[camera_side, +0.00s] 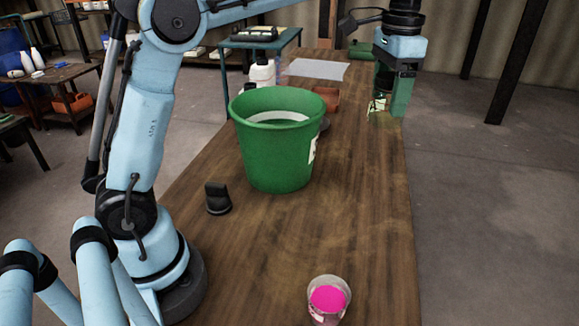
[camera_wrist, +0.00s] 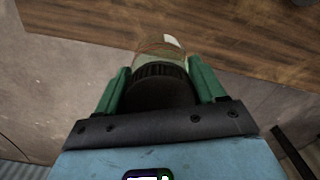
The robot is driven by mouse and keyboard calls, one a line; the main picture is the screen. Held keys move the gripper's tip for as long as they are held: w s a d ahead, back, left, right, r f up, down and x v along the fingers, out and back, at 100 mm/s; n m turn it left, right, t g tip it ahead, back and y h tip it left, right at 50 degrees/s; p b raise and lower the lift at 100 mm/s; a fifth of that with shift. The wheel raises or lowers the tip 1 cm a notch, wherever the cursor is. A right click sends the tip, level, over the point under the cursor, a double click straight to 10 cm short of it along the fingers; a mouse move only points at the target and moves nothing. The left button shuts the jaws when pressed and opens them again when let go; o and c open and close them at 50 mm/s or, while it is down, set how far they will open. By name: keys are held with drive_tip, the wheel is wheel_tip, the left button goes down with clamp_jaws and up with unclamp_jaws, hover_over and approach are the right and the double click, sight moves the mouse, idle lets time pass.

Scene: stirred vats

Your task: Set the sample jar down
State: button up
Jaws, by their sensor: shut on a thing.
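My gripper (camera_side: 388,100) is at the far right of the wooden table in the side view, near its right edge. It is shut on the sample jar (camera_side: 376,106), a clear jar with a pale label, partly hidden by the fingers. In the wrist view the jar (camera_wrist: 165,46) has a dark ribbed lid between the two green fingers (camera_wrist: 160,82). The table edge shows behind the jar there, with floor to the left. I cannot tell whether the jar's base touches the table.
A large green vat (camera_side: 270,160) stands mid-table. Behind it are a white bottle (camera_side: 262,74), an orange bin (camera_side: 331,99) and a pale sheet (camera_side: 316,69). A black object (camera_side: 217,198) and a cup of pink stuff (camera_side: 327,299) are nearer. The table's right strip is clear.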

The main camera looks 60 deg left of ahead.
drive_tip(key=d+f, duration=0.4)
drive_tip(key=f, duration=0.7)
drive_tip(key=shift+m, duration=0.4)
drive_tip(key=shift+w+a+f, duration=0.75)
drive_tip(key=shift+a+f, duration=1)
drive_tip(key=shift+f, duration=0.1)
drive_tip(key=shift+w+a+f, duration=0.8)
drive_tip(key=shift+a+f, duration=1)
drive_tip(key=shift+f, duration=0.05)
drive_tip(key=shift+w+a+f, duration=0.75)
drive_tip(key=shift+a+f, duration=1)
drive_tip(key=shift+f, duration=0.1)
drive_tip(key=shift+f, duration=0.1)
drive_tip(key=o, duration=1.1)
drive_tip(key=shift+c, duration=0.2)
